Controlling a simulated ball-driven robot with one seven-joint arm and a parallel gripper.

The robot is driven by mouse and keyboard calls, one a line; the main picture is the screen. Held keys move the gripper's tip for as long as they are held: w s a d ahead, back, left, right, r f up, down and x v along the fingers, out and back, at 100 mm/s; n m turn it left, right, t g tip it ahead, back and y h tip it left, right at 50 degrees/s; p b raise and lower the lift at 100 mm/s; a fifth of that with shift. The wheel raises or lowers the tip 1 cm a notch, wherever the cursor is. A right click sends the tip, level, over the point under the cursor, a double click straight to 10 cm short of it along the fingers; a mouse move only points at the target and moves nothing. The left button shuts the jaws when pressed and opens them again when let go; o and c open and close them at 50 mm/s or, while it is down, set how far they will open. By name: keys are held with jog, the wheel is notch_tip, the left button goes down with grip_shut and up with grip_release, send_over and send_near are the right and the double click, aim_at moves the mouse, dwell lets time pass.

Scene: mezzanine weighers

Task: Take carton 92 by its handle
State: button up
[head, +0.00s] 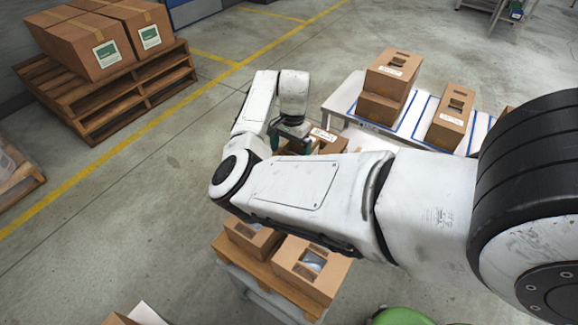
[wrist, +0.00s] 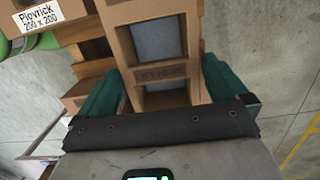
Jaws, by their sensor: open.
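A brown carton (wrist: 117,38) with two cut-out openings fills the upper middle of the wrist view. Between the openings runs a cardboard handle strip (wrist: 161,73) with faint printed lettering. No number 92 is readable on it. My gripper (wrist: 160,85) is open, its two green fingers apart on either side of the strip. Whether they touch the carton cannot be told. In the head view my gripper (head: 288,132) is small and partly hidden, close to brown cartons (head: 328,145) that my arm partly covers.
A white table (head: 345,92) with blue lines bears stacked cartons (head: 392,72) and a single carton (head: 452,115). Cartons (head: 312,268) stand on a low stand below my arm. A pallet (head: 110,100) bears large boxes at upper left. Floor between is clear.

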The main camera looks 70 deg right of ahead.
jog(key=shift+f, duration=0.35)
jog(key=shift+c, duration=0.2)
jog(key=c, duration=1.5)
jog(key=shift+o, duration=0.2)
jog(key=shift+r, duration=0.1)
